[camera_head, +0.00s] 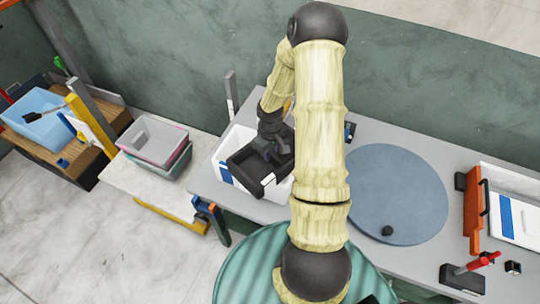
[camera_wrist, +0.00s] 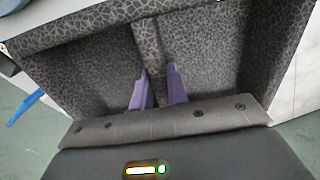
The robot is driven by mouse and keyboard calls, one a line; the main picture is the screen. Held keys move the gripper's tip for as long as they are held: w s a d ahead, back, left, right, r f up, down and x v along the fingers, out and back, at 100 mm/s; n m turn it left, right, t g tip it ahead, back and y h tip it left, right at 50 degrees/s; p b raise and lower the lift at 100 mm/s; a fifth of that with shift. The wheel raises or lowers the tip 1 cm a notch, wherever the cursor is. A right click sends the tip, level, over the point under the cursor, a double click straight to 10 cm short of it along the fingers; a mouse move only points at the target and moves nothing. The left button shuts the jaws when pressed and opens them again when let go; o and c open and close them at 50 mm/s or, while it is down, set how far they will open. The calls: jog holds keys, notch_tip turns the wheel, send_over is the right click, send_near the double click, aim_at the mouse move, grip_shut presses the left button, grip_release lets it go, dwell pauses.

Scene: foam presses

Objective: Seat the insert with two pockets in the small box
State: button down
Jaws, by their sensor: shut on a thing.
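The dark grey insert with two pockets (camera_head: 243,166) is at the white box on the bench. In the wrist view its speckled foam (camera_wrist: 85,72) shows two pockets with a divider (camera_wrist: 150,45) between them. My gripper (camera_head: 268,148) reaches down into the insert. In the wrist view its two purple fingers (camera_wrist: 159,90) stand on either side of the divider, shut on it. The small white box (camera_head: 231,138) with a blue patch shows around and below the insert. The insert looks turned against the box and its near corner overlaps the box's front wall. How deep it sits is hidden.
A round blue-grey disc (camera_head: 395,190) with a dark knob lies right of my arm. An orange-framed white case (camera_head: 510,215) and a red-handled clamp (camera_head: 475,265) are at right. A green ribbed round surface (camera_head: 245,265) is in front.

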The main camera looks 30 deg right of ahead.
notch_tip(320, 180, up, 9)
jog(key=shift+r+b, duration=0.15)
jog(key=shift+b, duration=0.7)
